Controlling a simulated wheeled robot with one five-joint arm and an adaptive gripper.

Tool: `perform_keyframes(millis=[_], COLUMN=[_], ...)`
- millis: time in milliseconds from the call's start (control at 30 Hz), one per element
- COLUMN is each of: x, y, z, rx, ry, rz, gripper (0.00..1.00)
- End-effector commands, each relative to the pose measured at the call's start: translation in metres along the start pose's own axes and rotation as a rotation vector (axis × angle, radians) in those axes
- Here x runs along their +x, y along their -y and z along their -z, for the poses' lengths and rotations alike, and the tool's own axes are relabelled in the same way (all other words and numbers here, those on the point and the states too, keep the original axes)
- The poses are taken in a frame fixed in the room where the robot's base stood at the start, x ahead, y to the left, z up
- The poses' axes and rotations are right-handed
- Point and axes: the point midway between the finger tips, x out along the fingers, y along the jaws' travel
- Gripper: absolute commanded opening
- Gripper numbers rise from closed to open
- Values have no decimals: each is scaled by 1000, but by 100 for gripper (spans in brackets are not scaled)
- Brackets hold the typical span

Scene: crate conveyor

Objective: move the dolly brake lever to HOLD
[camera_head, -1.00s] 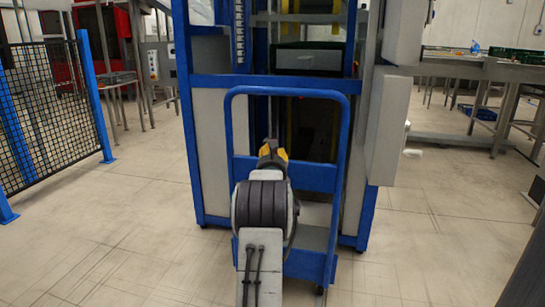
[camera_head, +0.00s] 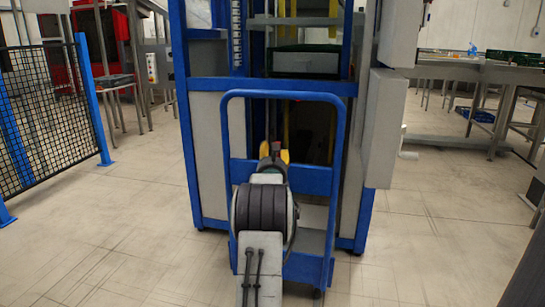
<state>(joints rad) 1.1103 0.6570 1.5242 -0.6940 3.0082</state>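A blue dolly (camera_head: 311,178) with a tall tubular handle frame and a low grey deck stands upright in the middle, right before the blue-framed machine. My arm reaches forward in front of it, and my gripper (camera_head: 273,152), with yellow parts, points away from me near the dolly's crossbar. My arm hides much of the dolly's lower left part. The gripper's fingertips are small and mostly hidden, so I cannot tell whether it is open or shut. I cannot make out the brake lever or a HOLD mark.
The tall blue-framed machine (camera_head: 208,150) stands behind the dolly, with grey boxes (camera_head: 385,125) on its right side. A black mesh fence (camera_head: 48,110) with blue posts stands at left. A conveyor table (camera_head: 470,72) is at back right. The floor on both sides is clear.

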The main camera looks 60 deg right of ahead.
Motion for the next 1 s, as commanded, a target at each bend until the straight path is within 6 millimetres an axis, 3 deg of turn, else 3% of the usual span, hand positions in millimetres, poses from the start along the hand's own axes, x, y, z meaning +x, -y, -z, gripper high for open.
perform_keyframes(millis=[100,567,1000], x=[0,-9,-64], y=[-1,-2,-1], z=[2,3,2], rx=[1,2,1], ry=[-4,-8,-7], rz=[-1,-3,-2], gripper=[58,58,58])
